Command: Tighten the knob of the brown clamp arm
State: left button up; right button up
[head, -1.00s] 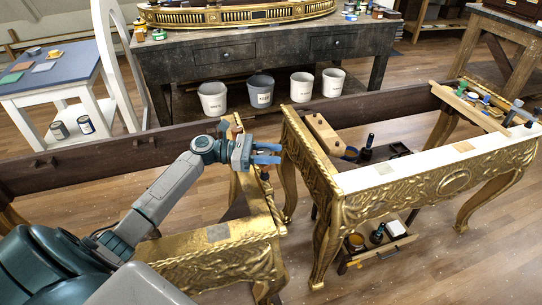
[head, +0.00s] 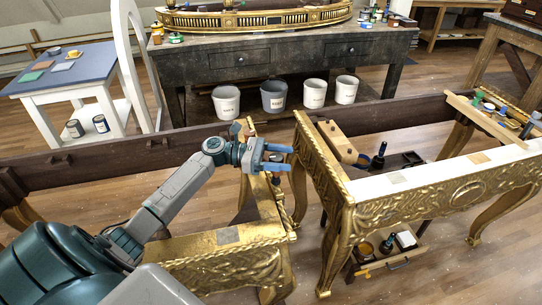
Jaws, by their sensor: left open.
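My left gripper (head: 286,158) is open and empty, its blue fingers pointing right. In the picture it lies over the gap between the two gilt console parts, in front of the left one. A tan wooden bar (head: 338,142) lies on the right console's left end, to the right of the fingertips and apart from them. A small dark round piece (head: 362,161) shows by its near end; I cannot tell whether it is the clamp knob. No brown clamp arm is clearly made out. My right gripper is not in view.
The right gilt console (head: 440,200) has a white top strip and a low shelf with jars (head: 385,245). The left gilt console (head: 225,262) stands near my arm. A dark wooden rail (head: 110,158) runs behind. A dark workbench (head: 290,55) with several buckets stands at the back.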

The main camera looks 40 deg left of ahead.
pick_arm(q)
jog(key=b+v, duration=0.2)
jog(key=v, duration=0.8)
jog(key=shift+a, duration=0.2)
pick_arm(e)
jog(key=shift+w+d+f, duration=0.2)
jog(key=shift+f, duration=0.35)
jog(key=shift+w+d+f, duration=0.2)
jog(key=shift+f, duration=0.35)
pick_arm(q)
jog(key=shift+s+r, duration=0.1)
